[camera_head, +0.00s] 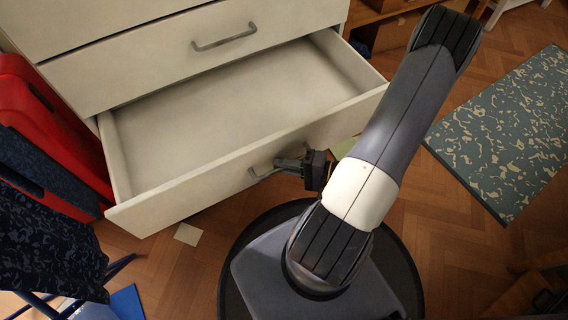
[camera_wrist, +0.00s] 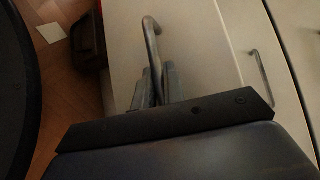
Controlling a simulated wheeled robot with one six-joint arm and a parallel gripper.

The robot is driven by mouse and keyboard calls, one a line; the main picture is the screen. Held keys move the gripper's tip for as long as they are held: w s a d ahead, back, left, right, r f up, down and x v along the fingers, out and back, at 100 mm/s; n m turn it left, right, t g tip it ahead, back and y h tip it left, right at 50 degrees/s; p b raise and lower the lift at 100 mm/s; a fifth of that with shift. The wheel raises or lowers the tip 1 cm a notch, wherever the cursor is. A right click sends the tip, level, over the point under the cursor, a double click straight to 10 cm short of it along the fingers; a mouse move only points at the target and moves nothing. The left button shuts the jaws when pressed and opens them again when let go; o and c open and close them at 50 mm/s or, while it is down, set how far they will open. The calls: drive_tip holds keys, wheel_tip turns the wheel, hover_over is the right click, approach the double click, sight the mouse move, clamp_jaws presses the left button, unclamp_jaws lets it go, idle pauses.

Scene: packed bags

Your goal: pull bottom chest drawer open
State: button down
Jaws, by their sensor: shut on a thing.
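The bottom chest drawer (camera_head: 245,165) stands pulled well out of the white chest in the head view, and the part of its inside that shows is empty. Its grey bar handle (camera_head: 258,175) is on the front panel, and it shows in the wrist view (camera_wrist: 151,40) too. My gripper (camera_head: 280,164) is at the handle and shut on it; in the wrist view the fingers (camera_wrist: 157,88) close around the bar. Part of the handle is hidden by the fingers.
The drawer above (camera_head: 160,58) is shut. Red and dark blue bags (camera_head: 45,120) stand close at the left of the chest. A patterned rug (camera_head: 510,130) lies at the right. A small pale card (camera_head: 187,234) lies on the wooden floor before the drawer.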

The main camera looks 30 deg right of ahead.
drive_tip(key=c, duration=1.5)
unclamp_jaws()
drive_tip(key=p+v, duration=0.3)
drive_tip(key=v, duration=0.7)
drive_tip(key=shift+s+d, duration=0.25)
drive_tip(key=shift+s, duration=0.05)
drive_tip(key=shift+w, duration=0.1)
drive_tip(key=shift+b+x, duration=1.5)
drive_tip(key=shift+x, duration=3.85)
